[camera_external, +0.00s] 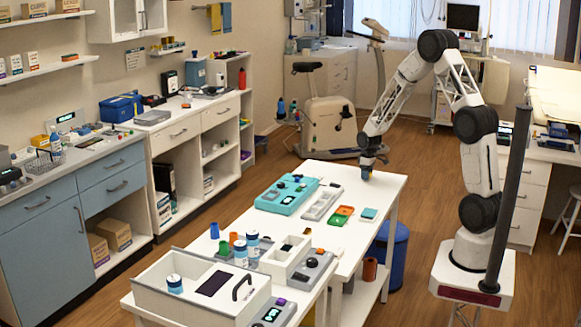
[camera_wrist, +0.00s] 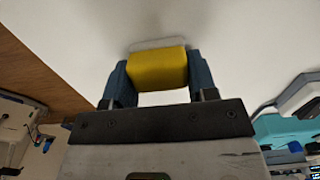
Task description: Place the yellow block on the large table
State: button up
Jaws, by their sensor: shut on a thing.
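The yellow block (camera_wrist: 158,70) is held between the two blue-grey fingers of my gripper (camera_wrist: 158,80) in the wrist view. The white tabletop (camera_wrist: 245,45) lies beyond it, with a soft shadow near the block. In the external view my gripper (camera_external: 374,163) points down at the far end of the long white table (camera_external: 385,197), and the block is mostly hidden or too small to make out. I cannot tell whether the block touches the tabletop.
A teal case (camera_external: 287,195), a grey tray (camera_external: 322,203), orange and green trays (camera_external: 342,215) and a small teal box (camera_external: 370,214) lie nearby on the table. A white bin (camera_external: 205,290) stands at the near end. The far right tabletop is clear.

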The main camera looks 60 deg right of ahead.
jog(key=shift+f, duration=0.15)
jog(key=o, duration=1)
notch_tip(320, 180, up, 12)
jog(key=shift+r, duration=0.15)
dwell(0.3)
dwell(0.5)
